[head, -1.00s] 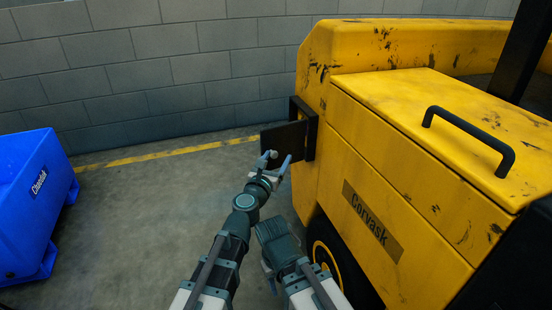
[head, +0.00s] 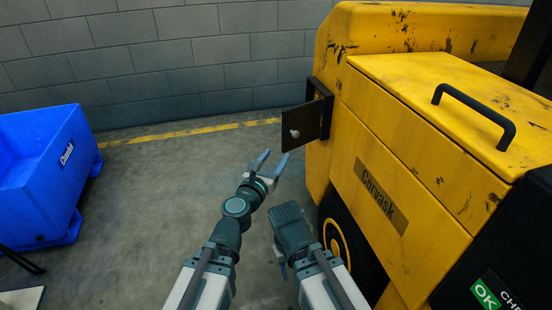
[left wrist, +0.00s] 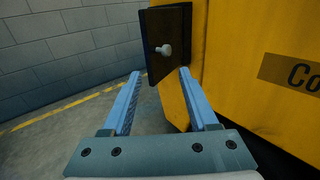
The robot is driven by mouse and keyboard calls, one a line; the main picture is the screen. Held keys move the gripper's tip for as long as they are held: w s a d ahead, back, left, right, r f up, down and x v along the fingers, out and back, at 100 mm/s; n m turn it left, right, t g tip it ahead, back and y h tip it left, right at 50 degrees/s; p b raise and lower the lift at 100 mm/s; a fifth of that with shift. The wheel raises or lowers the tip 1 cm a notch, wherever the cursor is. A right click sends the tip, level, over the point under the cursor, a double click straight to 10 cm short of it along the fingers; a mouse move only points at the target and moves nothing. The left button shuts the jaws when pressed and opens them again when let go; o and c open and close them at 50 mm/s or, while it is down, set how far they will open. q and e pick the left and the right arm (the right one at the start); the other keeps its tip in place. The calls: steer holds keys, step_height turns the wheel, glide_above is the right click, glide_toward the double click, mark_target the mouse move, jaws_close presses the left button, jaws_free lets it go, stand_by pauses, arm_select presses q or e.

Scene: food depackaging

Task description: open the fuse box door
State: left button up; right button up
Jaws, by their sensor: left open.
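The fuse box door (head: 308,122) is a dark brown panel with a pale round knob (head: 295,133), on the far end of the yellow machine. The door stands out to the left of its black frame (head: 327,108), apparently swung partly open; its exact angle is hard to tell. My left gripper (head: 273,161) is open and empty, below and in front of the door, apart from the knob. In the left wrist view the door (left wrist: 179,55) and knob (left wrist: 164,50) show beyond the spread fingers. My right gripper (head: 283,262) hangs low beside the machine, its fingers mostly hidden.
The yellow machine (head: 400,150) fills the right side, with a black handle on top and a wheel (head: 338,245) below. A blue bin (head: 40,170) stands at the left. A grey block wall is behind. The floor between bin and machine is clear.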

arm_select(q)
steer(key=shift+c, duration=1.1)
steer(key=shift+a+f+m, duration=0.1)
steer(key=shift+a+m, duration=0.15)
steer(key=shift+m, duration=0.35)
steer(key=shift+c, duration=1.2)
steer(key=m, duration=0.1)
steer(key=a+m+y, duration=0.1)
steer(key=m, duration=0.1)
steer(key=m+y, duration=0.1)
steer(key=shift+w+a+f, duration=0.3)
steer(key=shift+w+a, duration=0.1)
jaws_close()
step_height(320, 180, up, 5)
steer(key=a+m+t, duration=0.2)
steer(key=m+t, duration=0.1)
steer(key=m, duration=2.4)
steer(key=s+d+f+m+g+h, duration=0.1)
steer(key=d+f+m+g+h, duration=0.1)
steer(key=m, duration=1)
steer(key=s+d+f+m+g+h, duration=0.2)
steer(key=d+m+g+h, duration=0.1)
steer(key=m, duration=1)
steer(key=shift+d+f+h, duration=0.3)
steer(key=shift+d+h, duration=0.2)
steer(key=shift+d, duration=0.65)
